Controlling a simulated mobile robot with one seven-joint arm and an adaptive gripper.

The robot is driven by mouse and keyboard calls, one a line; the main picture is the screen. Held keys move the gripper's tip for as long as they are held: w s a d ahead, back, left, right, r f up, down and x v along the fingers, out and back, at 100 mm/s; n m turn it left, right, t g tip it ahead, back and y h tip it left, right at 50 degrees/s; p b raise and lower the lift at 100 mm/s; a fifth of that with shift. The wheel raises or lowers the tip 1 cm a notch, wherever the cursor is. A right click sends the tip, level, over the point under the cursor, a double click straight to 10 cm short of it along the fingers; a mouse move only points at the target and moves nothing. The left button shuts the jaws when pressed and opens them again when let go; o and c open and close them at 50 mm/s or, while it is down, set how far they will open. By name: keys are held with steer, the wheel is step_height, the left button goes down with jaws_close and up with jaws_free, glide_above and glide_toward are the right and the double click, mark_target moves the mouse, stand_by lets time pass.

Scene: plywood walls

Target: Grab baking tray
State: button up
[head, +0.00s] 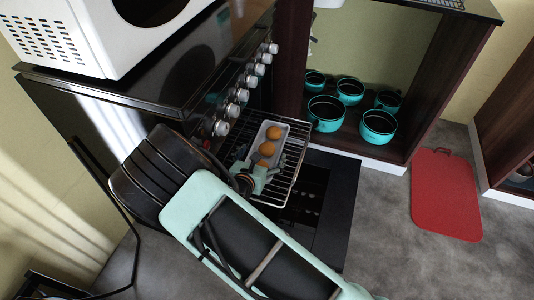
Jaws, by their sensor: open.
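The baking tray (276,128) is a narrow, pale grey tray with several round, orange-brown items on it. It rests on the wire rack (296,146), which sticks out of the oven. My gripper (273,168) is at the near end of the tray, low over the rack, with its jaws open. My arm and gripper hide the tray's near end. I cannot tell whether the fingers touch the tray or stand around its rim.
The black oven (190,85) has a row of knobs, and its lowered door (335,195) lies below the rack. A white microwave (75,35) stands on top. Teal pots (378,127) fill the open cabinet at right. A red board (445,195) lies on the floor.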

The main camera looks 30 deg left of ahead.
steer(key=b+x, duration=0.1)
steer(key=x, duration=0.3)
steer(key=shift+d+f, duration=0.1)
steer(key=shift+d, duration=0.05)
steer(key=shift+c, duration=0.4)
steer(key=c, duration=1.3)
steer(key=shift+c, duration=0.2)
steer(key=shift+r, duration=0.25)
